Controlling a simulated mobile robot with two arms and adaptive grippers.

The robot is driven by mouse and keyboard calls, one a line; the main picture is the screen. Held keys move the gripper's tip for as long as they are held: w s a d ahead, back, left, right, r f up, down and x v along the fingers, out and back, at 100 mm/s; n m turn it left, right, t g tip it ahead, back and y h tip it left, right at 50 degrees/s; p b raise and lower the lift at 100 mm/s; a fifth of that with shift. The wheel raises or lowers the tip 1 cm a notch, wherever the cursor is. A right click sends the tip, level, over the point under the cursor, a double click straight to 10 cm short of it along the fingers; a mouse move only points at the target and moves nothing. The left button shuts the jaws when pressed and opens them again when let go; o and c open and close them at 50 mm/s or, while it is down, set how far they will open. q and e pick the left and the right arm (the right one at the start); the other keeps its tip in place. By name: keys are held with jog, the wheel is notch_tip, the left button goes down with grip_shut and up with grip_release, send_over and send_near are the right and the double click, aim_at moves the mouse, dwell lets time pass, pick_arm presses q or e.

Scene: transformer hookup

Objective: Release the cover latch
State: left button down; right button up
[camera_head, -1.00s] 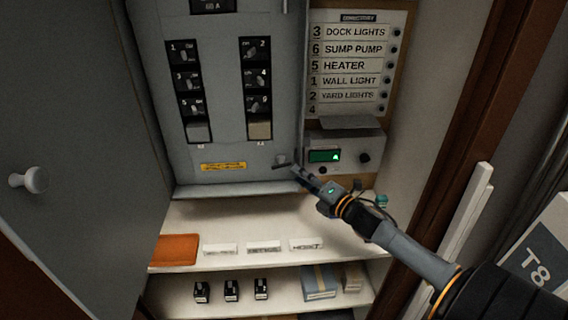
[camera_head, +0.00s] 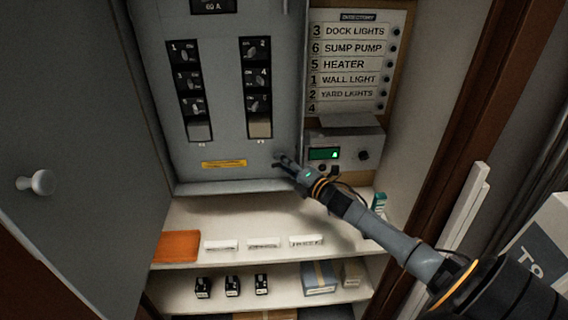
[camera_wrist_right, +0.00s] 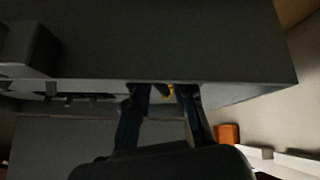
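The grey panel cover (camera_head: 225,160) carries a yellow label (camera_head: 224,164) low down. In the earlier head view a small latch shows at the cover's lower right; my gripper now hides most of it. My right gripper (camera_head: 281,161) is at that spot, its fingertips at or very near the cover. In the right wrist view the two fingers of the right gripper (camera_wrist_right: 161,92) stand apart, with a bit of yellow between the tips. I cannot tell whether they touch the latch. My left gripper is not in view.
A directory board (camera_head: 352,65) and a box with a green display (camera_head: 340,147) stand right of the cover. Below is a shelf (camera_head: 205,220) with an orange pad (camera_head: 176,246) and white labels. An open grey door (camera_head: 75,120) is at the left.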

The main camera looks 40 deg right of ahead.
grip_shut()
jog(key=shift+f+b, duration=0.15)
jog(key=shift+b, duration=0.15)
jog(key=m+b, duration=0.1)
jog(key=t+b, duration=0.1)
jog(key=b, duration=0.1)
jog(key=shift+f+m, duration=0.25)
jog(key=shift+m, duration=0.15)
jog(key=shift+r+m+t+b, duration=0.25)
jog(key=shift+m+t+b, duration=0.3)
jog(key=shift+b, duration=0.2)
